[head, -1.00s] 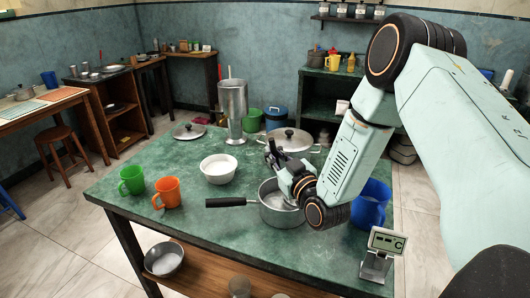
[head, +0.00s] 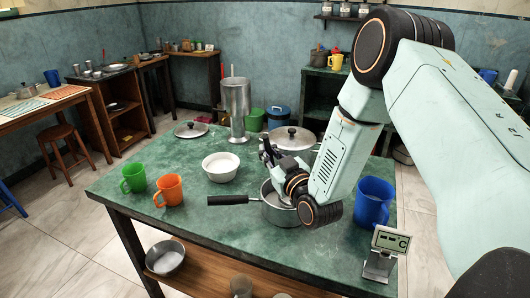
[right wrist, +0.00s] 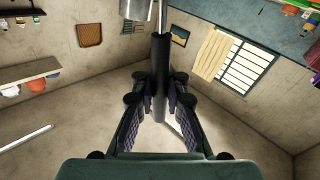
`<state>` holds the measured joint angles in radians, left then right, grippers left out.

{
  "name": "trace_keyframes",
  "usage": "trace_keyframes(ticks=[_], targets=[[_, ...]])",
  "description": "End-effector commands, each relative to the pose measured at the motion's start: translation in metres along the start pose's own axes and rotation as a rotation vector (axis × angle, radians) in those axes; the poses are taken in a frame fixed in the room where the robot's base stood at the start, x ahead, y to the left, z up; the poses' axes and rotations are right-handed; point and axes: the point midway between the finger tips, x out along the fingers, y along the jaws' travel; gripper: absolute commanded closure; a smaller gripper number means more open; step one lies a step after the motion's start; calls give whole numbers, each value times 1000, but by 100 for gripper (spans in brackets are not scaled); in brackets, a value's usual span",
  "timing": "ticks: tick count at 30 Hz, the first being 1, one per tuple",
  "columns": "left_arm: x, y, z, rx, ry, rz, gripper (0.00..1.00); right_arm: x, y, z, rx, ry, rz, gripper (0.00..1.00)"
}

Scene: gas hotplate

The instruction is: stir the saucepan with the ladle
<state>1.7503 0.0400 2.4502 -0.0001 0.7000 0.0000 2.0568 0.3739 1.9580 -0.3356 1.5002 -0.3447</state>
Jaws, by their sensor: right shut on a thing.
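The saucepan (head: 282,215) is a grey metal pan with a black handle (head: 232,200) pointing left, standing near the front of the green table. My right gripper (head: 268,152) is above and just behind its rim, with my wrist covering part of the pan. In the right wrist view my right gripper (right wrist: 160,108) is shut on the dark handle of the ladle (right wrist: 160,75), which continues as a thin metal shaft. My left gripper is not in view.
A white bowl (head: 220,167), orange mug (head: 168,190) and green mug (head: 133,178) stand left. A lidded pot (head: 292,140) is behind my gripper.

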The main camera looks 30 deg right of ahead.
Motion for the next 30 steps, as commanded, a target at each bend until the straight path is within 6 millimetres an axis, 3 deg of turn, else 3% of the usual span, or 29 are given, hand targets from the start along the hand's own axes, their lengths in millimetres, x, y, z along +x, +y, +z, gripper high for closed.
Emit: trace_keyframes(ticks=[11,30], targets=[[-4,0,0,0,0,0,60,1,1,-5,0,1,0,100],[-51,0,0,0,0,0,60,4,12,-59,-1,2,0,100]])
